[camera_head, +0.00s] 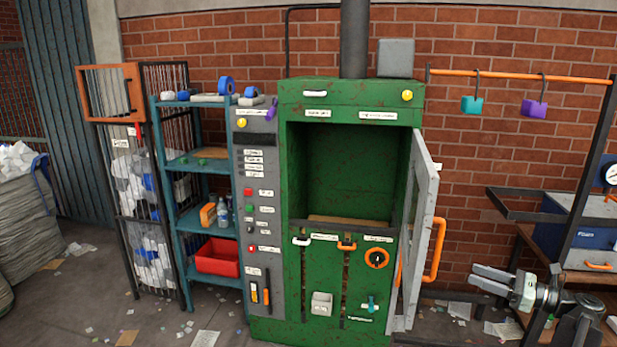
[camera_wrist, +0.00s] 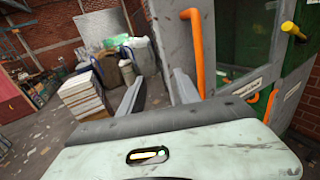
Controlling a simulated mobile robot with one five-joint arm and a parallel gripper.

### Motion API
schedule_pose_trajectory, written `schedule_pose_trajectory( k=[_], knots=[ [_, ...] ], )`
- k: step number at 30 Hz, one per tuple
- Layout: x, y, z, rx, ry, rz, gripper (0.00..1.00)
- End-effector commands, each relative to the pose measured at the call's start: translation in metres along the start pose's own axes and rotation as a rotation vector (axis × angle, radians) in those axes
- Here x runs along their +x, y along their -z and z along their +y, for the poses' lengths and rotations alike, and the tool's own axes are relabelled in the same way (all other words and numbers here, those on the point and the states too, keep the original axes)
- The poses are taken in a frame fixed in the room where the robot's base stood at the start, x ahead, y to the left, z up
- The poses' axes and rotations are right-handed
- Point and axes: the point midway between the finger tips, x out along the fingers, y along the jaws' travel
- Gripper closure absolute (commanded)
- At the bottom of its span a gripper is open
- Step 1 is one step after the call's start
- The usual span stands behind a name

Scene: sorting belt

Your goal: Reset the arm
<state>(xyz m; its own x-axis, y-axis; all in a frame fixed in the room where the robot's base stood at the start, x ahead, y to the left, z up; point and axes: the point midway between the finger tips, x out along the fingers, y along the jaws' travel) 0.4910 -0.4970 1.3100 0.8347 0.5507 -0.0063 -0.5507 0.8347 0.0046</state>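My gripper (camera_head: 478,277) is at the lower right in the head view, pointing left. Its two grey fingers are apart with nothing between them. In the wrist view my gripper (camera_wrist: 157,80) also shows two separated fingers and an empty gap. It is to the right of the green machine (camera_head: 350,94), in front of the brick wall and apart from the machine's open door (camera_head: 422,200). The wrist view shows an orange handle (camera_wrist: 195,50) just beyond and right of the fingers.
The open door with its orange handle (camera_head: 437,250) stands left of my arm. A workbench (camera_head: 585,274) with a blue box (camera_head: 560,243) is close at right. Papers litter the floor.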

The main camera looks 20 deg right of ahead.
Motion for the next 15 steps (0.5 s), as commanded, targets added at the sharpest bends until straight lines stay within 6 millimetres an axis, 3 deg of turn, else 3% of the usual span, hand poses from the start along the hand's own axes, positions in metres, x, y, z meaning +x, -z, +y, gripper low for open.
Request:
schedule_pose_trajectory(
  k=[8, 11, 15],
  knots=[
    [0.093, 0.013, 0.022, 0.0, -0.144, 0.0, 0.6],
    [0.138, 0.021, 0.04, 0.0, -0.216, 0.007, 0.6],
    [0.218, 0.045, 0.086, 0.002, -0.352, 0.06, 0.6]
  ],
)
